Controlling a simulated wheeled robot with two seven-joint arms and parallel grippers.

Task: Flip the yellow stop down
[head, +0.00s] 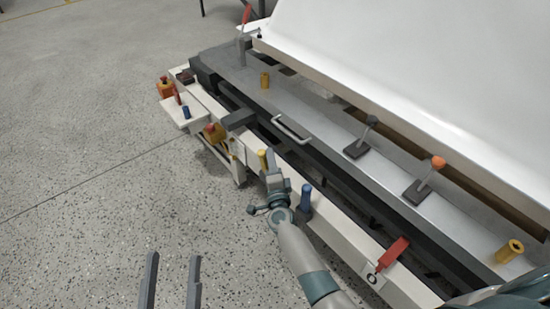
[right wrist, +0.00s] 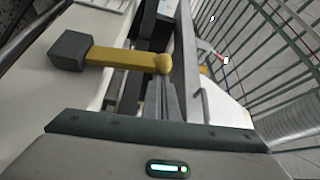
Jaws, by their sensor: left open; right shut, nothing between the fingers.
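A yellow stop (head: 262,160) stands on the white front rail, right by my right gripper (head: 272,178). In the right wrist view, a yellow bar (right wrist: 120,57) with a dark grey block (right wrist: 69,51) at one end and a rounded other end lies across the picture. The shut, empty fingers of my right gripper (right wrist: 160,90) are close to the rounded end; I cannot tell whether they touch it. My left gripper (head: 171,282) is open and empty over the floor, far from the stop.
A blue post (head: 306,197) stands beside my right wrist. A red lever (head: 393,255) is further right on the rail. The floor at left is clear.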

